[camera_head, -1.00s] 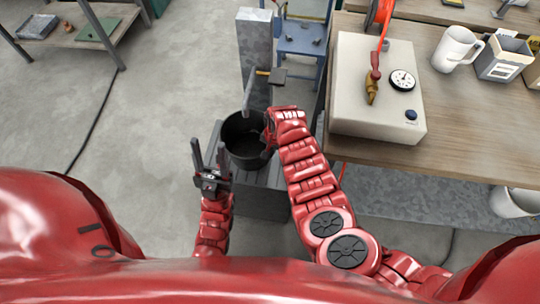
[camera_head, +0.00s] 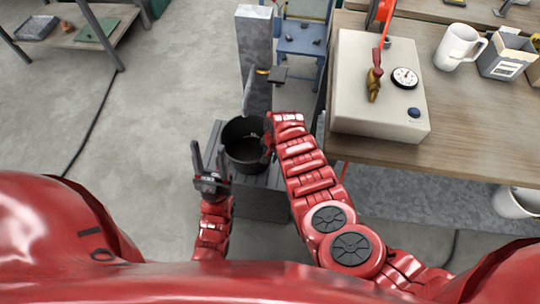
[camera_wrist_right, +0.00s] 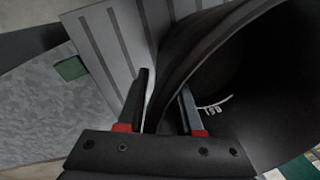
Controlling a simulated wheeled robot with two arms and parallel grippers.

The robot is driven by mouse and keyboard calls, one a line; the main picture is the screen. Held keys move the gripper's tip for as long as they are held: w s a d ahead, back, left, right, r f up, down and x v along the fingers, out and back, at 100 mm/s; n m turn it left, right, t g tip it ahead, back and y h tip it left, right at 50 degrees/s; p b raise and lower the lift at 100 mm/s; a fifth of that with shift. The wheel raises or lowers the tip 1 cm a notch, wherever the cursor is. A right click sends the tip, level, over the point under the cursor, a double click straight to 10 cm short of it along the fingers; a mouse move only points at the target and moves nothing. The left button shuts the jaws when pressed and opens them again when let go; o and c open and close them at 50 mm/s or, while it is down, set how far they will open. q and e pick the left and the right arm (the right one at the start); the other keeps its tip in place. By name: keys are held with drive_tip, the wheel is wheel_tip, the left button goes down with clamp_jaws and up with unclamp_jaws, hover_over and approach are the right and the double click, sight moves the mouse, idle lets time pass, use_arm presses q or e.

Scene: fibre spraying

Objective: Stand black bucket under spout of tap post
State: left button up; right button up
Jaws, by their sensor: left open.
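The black bucket (camera_head: 245,158) stands upright on a dark grey slatted stand (camera_head: 262,182) in front of the tap post (camera_head: 254,40). The post's grey spout (camera_head: 248,95) reaches down to the bucket's far rim in the head view. My right gripper (camera_head: 267,138) is at the bucket's right side. In the right wrist view its fingers (camera_wrist_right: 166,98) straddle the bucket wall (camera_wrist_right: 190,60), one outside and one inside; whether they clamp it is unclear. My left gripper (camera_head: 209,160) is open and empty, left of the bucket and apart from it.
A wooden workbench (camera_head: 470,135) on the right carries a beige box with a gauge (camera_head: 350,105), a white mug (camera_head: 458,46) and a grey container (camera_head: 505,58). A blue stool (camera_head: 300,40) stands behind the post.

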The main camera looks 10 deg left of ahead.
drive_tip(key=shift+r, duration=0.1)
wheel_tip(320, 180, up, 4)
drive_tip(key=p, duration=0.3)
drive_tip(key=shift+d, duration=0.15)
drive_tip(key=shift+d+r, duration=0.1)
drive_tip(key=shift+r, duration=0.15)
wheel_tip(320, 180, up, 8)
drive_tip(key=shift+s+d+f, duration=0.25)
drive_tip(key=shift+d, duration=0.2)
